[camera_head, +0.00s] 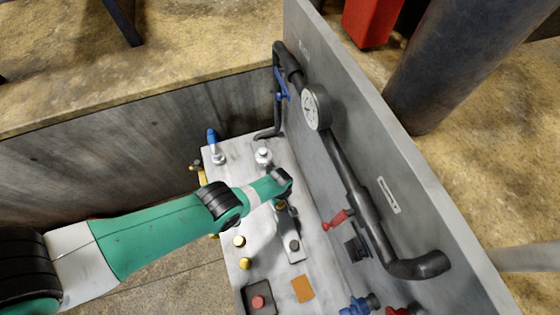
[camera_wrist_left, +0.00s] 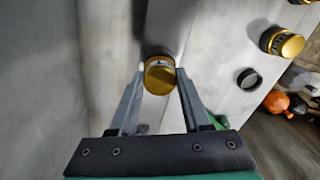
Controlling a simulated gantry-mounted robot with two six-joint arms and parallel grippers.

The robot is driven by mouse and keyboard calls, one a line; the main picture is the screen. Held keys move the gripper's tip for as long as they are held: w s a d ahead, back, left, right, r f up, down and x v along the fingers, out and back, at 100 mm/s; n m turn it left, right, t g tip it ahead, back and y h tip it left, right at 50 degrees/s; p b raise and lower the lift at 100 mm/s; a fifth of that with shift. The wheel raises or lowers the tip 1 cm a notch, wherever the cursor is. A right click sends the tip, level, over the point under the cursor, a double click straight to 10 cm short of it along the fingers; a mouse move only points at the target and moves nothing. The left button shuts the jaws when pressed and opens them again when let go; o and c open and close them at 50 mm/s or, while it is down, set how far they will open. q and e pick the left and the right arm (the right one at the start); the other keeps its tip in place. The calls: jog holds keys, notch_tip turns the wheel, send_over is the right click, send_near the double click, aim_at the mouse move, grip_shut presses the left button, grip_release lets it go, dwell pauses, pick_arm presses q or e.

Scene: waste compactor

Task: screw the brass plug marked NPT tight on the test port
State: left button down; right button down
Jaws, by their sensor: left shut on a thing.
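A brass plug (camera_wrist_left: 159,77) with a dark collar behind it sits between the fingertips of my left gripper (camera_wrist_left: 160,85) in the left wrist view. The fingers are shut on it from both sides. Its far end meets a dark round part against the pale metal face; whether it is threaded in cannot be seen, and no NPT marking is legible. In the head view my left arm (camera_head: 160,232) reaches from the left over the pale panel (camera_head: 232,160), and its wrist hides most of the gripper and plug. My right gripper is not in view.
More brass caps (camera_wrist_left: 284,43) and a black ring (camera_wrist_left: 249,79) are at right in the wrist view. The head view shows brass knobs (camera_head: 240,241), a blue-handled valve (camera_head: 214,143), a pressure gauge (camera_head: 316,107) and a dark pipe (camera_head: 345,170) along the grey wall.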

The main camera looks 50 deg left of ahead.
pick_arm(q)
jog(key=shift+f+b, duration=0.75)
jog(key=shift+f, duration=0.1)
dwell(0.9)
jog(key=c, duration=0.9)
grip_release()
grip_shut()
jog(key=m, duration=0.5)
jog(key=m, duration=0.5)
jog(key=m, duration=0.5)
jog(key=shift+m, duration=0.3)
